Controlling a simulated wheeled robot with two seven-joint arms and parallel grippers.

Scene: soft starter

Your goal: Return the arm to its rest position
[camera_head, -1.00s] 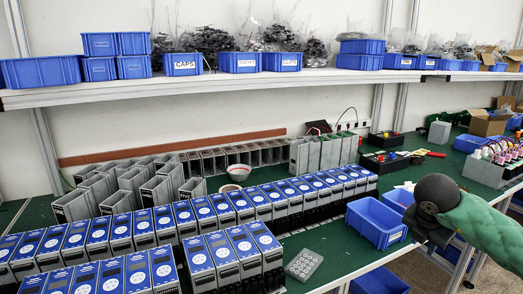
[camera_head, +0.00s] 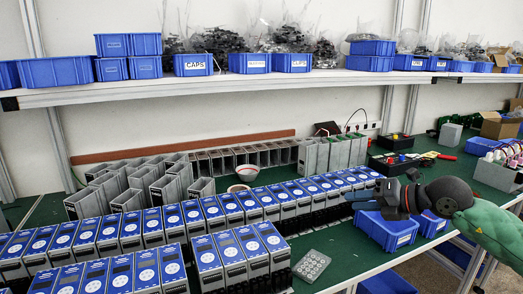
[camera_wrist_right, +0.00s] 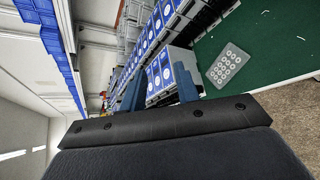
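My right arm comes in from the right edge in the head view. My right gripper (camera_head: 358,198) points left, above the blue bins at the table's front edge. In the right wrist view its two blue-grey fingers (camera_wrist_right: 160,90) stand apart with nothing held between them. Blue-and-grey soft starters (camera_head: 235,205) stand in rows on the green table, apart from the gripper. In the wrist view some soft starters (camera_wrist_right: 156,70) show beyond the fingers. My left gripper is in neither view.
Blue bins (camera_head: 386,236) sit below the right gripper. A grey tray with round cells (camera_head: 311,265) lies near the front edge. Open grey housings (camera_head: 125,200) and a bowl (camera_head: 247,172) stand behind the starters. A shelf with blue bins (camera_head: 200,84) runs above.

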